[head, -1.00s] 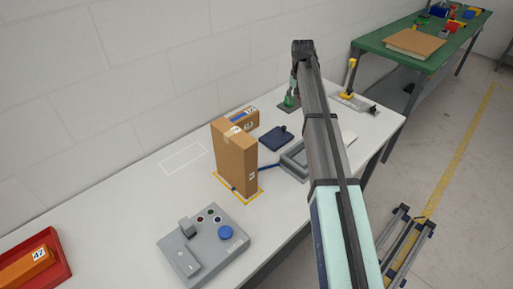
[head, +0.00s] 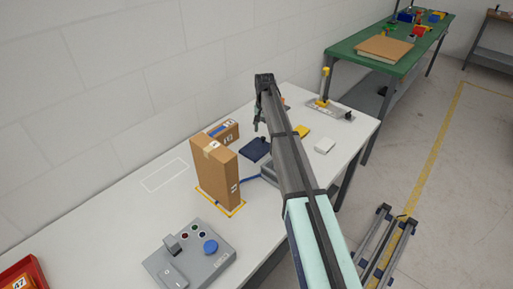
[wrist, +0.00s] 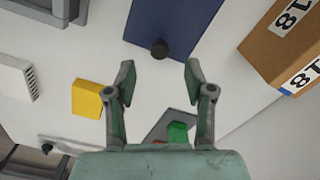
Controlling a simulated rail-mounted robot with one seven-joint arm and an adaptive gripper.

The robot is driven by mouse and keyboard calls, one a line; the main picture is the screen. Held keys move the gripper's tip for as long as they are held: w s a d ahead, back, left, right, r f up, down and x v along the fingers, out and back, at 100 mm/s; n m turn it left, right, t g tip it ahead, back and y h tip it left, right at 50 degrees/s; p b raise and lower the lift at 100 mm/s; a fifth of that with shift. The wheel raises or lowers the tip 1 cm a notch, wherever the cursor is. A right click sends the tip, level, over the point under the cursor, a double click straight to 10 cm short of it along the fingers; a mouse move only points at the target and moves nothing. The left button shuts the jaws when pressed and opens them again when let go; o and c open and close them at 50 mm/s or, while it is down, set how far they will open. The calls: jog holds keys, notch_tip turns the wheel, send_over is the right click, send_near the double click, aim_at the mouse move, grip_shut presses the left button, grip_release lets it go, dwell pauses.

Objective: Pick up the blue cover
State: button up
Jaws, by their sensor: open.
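The blue cover (head: 256,149) is a flat dark blue plate lying on the white table, between the cardboard box and my arm. In the wrist view the blue cover (wrist: 172,24) shows at the top centre with a round dark knob near its edge. My gripper (wrist: 160,78) is open and empty, with its fingers spread apart, and the knob lies just beyond the gap between the fingertips. In the head view my gripper (head: 258,126) hangs above the table near the cover's far side. The height between gripper and cover is hard to tell.
A tall cardboard box (head: 217,175) stands beside the cover. A yellow block (wrist: 87,98), a green block (wrist: 177,132) on a grey plate and a grey frame (wrist: 45,10) are around it. A grey control box (head: 190,257) with buttons sits at the front.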

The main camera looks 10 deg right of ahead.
aim_at(263, 137)
jog(key=shift+f+p, duration=1.3)
jog(key=shift+f, duration=1.55)
grip_shut()
